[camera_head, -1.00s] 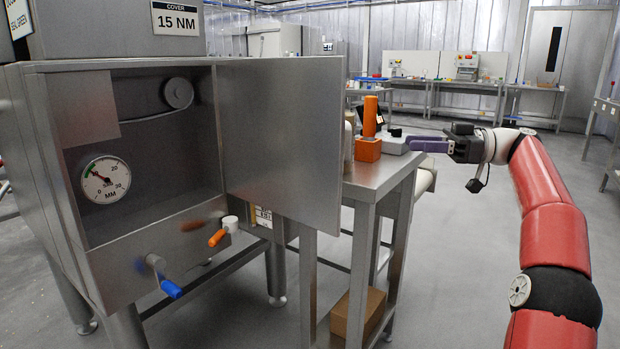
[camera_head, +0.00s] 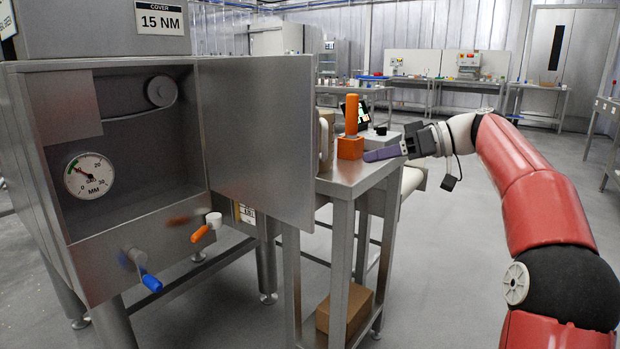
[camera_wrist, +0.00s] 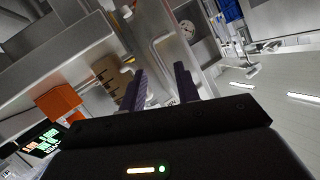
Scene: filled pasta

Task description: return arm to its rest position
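My arm (camera_head: 540,195), red with black and white joints, reaches in from the right of the head view. My gripper (camera_head: 368,156) extends left over the right edge of a steel side table (camera_head: 350,185). Its purple fingers also show in the wrist view (camera_wrist: 159,82), spread apart with nothing held between them. In the head view the fingertips appear close to an orange block with an upright orange cylinder (camera_head: 350,130). I cannot tell whether they touch it.
A steel machine with an open door (camera_head: 258,140), a dial gauge (camera_head: 89,176), and orange (camera_head: 200,233) and blue (camera_head: 151,283) handles stands left. A cardboard box (camera_head: 345,307) sits on the table's lower shelf. The floor (camera_head: 440,270) right of the table is clear.

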